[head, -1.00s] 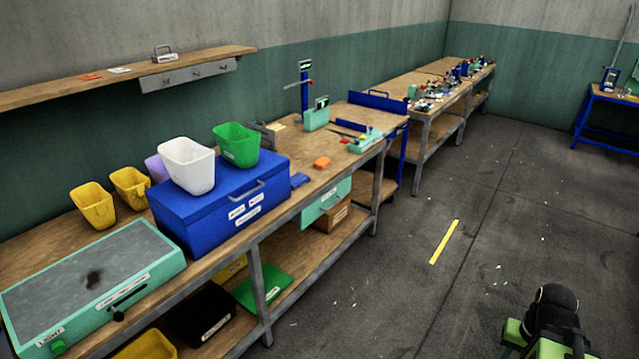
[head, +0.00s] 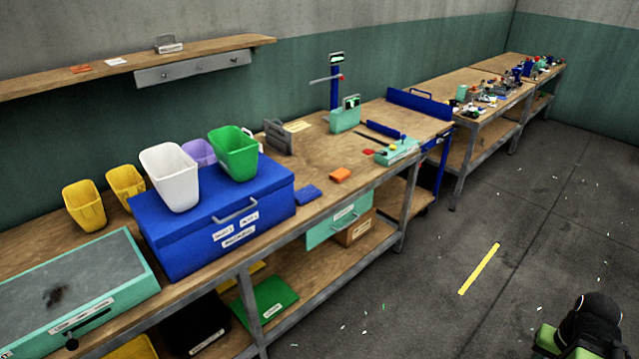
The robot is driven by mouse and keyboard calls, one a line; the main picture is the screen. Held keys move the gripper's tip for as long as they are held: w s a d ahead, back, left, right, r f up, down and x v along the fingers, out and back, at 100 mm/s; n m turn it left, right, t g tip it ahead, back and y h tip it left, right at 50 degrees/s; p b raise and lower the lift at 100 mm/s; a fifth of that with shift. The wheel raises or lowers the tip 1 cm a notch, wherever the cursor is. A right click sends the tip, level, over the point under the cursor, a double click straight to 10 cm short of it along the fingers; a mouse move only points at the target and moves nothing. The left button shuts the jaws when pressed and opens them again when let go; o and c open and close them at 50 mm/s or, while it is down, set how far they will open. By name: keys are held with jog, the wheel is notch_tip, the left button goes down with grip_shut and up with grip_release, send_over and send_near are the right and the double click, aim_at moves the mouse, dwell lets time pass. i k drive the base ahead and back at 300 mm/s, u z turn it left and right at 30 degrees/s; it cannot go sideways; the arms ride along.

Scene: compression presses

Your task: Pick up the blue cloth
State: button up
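A small flat dark-blue piece (head: 308,195), which looks like the blue cloth, lies on the wooden bench (head: 375,165) in the head view. It is just right of the big blue lidded box (head: 215,225), near the bench's front edge. My gripper's fingers do not show. Only a black and green part, apparently of my own arm, shows at the bottom right, over the floor and well apart from the blue piece.
White (head: 170,178) and green (head: 235,155) bins stand on the blue box. Yellow bins (head: 84,206) stand left of it. A grey-topped green unit (head: 75,285) is at the front left. A green device (head: 397,152) sits further right. The floor (head: 420,290) right of the bench is mostly open.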

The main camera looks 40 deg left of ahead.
aim_at(305, 194)
jog(key=i, duration=2.55)
jog(key=u, duration=5.35)
jog(key=i, duration=0.1)
jog(key=z, duration=2.9)
jog(key=k, duration=0.15)
jog(key=u, duration=1.15)
jog(key=i, duration=1)
jog(key=u, duration=0.3)
